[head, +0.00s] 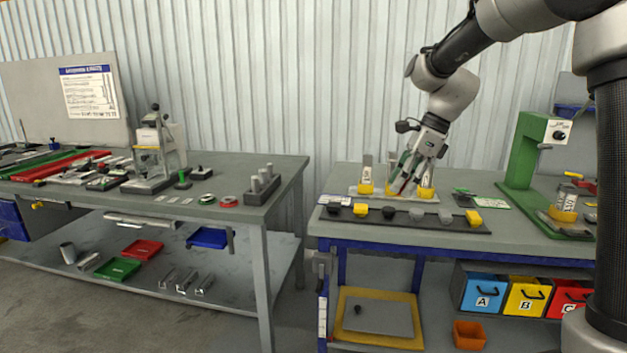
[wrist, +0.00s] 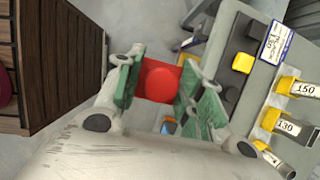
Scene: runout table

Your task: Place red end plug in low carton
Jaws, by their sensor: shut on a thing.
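The red end plug (wrist: 160,82) is held between the green-padded fingers of my gripper (wrist: 158,85) in the wrist view. My gripper (head: 408,178) also shows in the head view, above the right table near the yellow-based holders. There the plug is mostly hidden by the fingers. I cannot pick out the low carton with certainty. A small open orange box (head: 469,335) stands low under the right table, apart from my gripper.
A dark strip (head: 385,215) with black and yellow plugs lies along the front of the right table (head: 340,235). Upright yellow-based tubes (head: 366,180) stand behind it. A green press (head: 522,160) is to the right. In the wrist view, a brown slatted surface (wrist: 60,60) is at left.

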